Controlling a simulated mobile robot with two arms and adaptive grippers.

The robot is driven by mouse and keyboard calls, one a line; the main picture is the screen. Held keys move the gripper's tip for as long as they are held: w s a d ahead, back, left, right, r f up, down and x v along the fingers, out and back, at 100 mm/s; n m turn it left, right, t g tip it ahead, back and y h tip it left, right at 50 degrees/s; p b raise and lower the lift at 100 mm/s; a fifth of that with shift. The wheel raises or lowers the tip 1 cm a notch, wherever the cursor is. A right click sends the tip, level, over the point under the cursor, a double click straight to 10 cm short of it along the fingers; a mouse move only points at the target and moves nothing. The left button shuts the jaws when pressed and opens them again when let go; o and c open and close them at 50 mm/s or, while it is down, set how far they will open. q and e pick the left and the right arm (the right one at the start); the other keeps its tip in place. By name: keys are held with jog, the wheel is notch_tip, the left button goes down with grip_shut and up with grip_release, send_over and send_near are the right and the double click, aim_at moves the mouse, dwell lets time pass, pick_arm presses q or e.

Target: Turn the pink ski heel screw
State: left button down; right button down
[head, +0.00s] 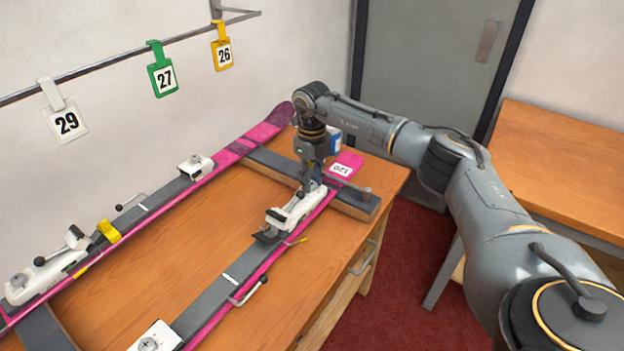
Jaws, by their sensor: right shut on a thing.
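Two pink and grey skis lie on the wooden bench. The near ski (262,262) carries a white heel piece (292,212) near its end tagged 120. My right gripper (309,186) points down at the upper end of this heel piece, shut on the heel screw there. The screw itself is hidden by the fingers. The far ski (240,146) carries another white heel piece (45,272) at the lower left, with no gripper near it. My left gripper is out of view.
White toe pieces sit on the far ski (196,166) and near ski (155,338). Dark supports (352,203) lie under the skis. Numbered tags hang from a rail (100,62) on the wall. Bare bench top (170,250) shows between the skis. A second table (560,165) stands right.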

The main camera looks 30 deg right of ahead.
aim_at(312, 184)
dwell(0.4)
jog(key=c, duration=1.1)
grip_release()
jog(key=shift+r, duration=0.25)
notch_tip(312, 184, up, 12)
jog(key=shift+f, duration=0.25)
